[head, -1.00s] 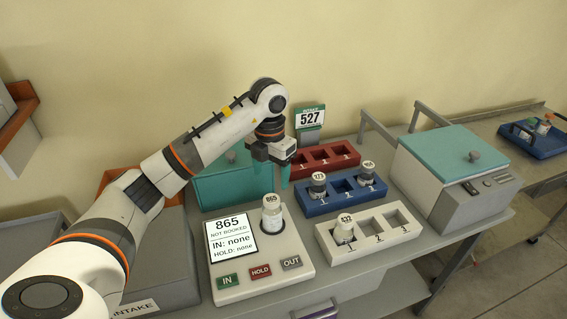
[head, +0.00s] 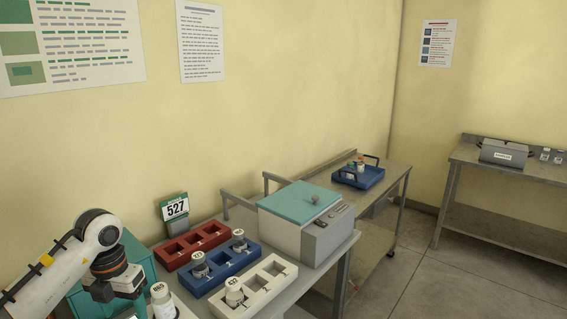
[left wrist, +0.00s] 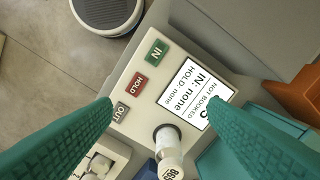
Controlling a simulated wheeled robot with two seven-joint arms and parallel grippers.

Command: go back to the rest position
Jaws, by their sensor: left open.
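My left gripper (head: 124,300) is low at the left edge region of the head view, its fingertips mostly cut off by the frame. In the left wrist view its two teal fingers (left wrist: 160,108) are spread wide with nothing between them. The vial marked 865 (head: 161,301) stands upright just right of the gripper; in the left wrist view the vial (left wrist: 169,148) stands on the pale station (left wrist: 140,122), apart from the fingers. The station's screen (left wrist: 197,83) reads IN: none and HOLD: none. My right gripper is not in view.
A red rack (head: 172,244), a blue rack (head: 220,277) with vials and a white rack (head: 262,296) with one vial stand on the bench. A teal-lidded box (head: 303,203) is behind right. A blue tray (head: 346,177) is on a farther table. Open floor lies right.

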